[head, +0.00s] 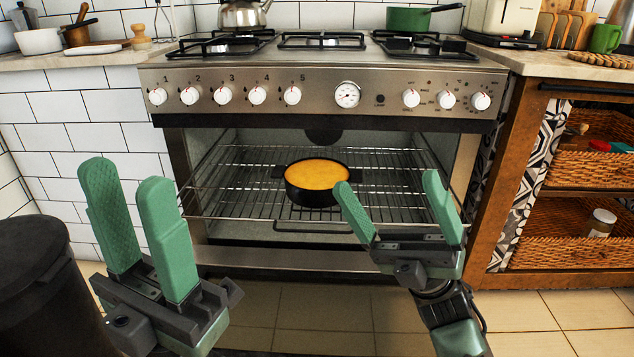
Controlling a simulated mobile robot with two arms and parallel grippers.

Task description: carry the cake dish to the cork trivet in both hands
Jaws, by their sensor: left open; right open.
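The cake dish (308,195) is a round black dish with two side handles and a golden cake in it. It sits on the oven rack (240,190) inside the open oven. My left gripper (127,175) is open and empty, in front of the oven and well left of the dish. My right gripper (388,182) is open and empty, nearer the dish, just right of it in the picture; its left finger shows close to the dish's right side. A flat round brown mat (602,60) on the right counter looks like the cork trivet.
The stove top (322,42) above the oven holds a kettle (243,14) and a green pan (408,18). A dark bin (40,280) stands at the left. Wicker baskets (570,235) fill the right shelving. A green mug (605,38) stands by the round mat. The floor ahead is clear.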

